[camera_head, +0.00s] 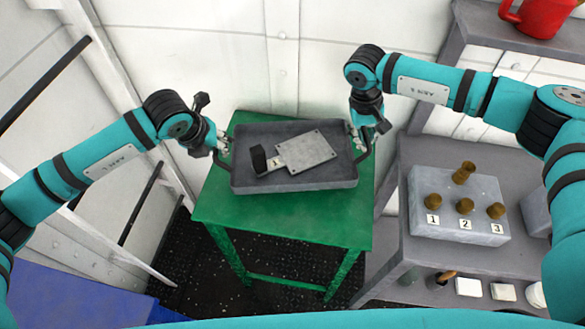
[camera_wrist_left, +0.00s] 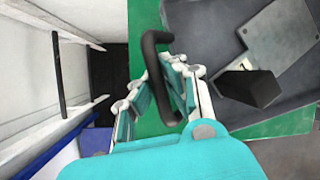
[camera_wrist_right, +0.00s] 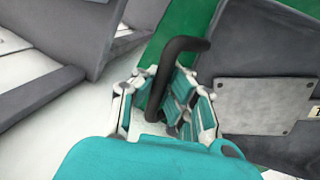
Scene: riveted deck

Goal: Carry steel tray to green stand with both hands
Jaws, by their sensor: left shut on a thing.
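The grey steel tray (camera_head: 240,173) is over the top of the green stand (camera_head: 215,208), level, near its back; I cannot tell whether it rests fully on it. A flat grey plate (camera_head: 306,151) and a black block (camera_head: 258,159) are in the tray. My left gripper (camera_head: 221,148) is shut on the dark handle at the tray's left end, which also shows in the left wrist view (camera_wrist_left: 151,40). My right gripper (camera_head: 361,140) has its fingers around the right handle, seen in the right wrist view (camera_wrist_right: 180,45), and looks shut on it.
At the right, a grey bench (camera_head: 395,246) holds a block (camera_head: 480,188) with several brass knobs. A red can (camera_head: 541,16) stands on a higher shelf. A white wall is behind the stand. The stand's front top is clear.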

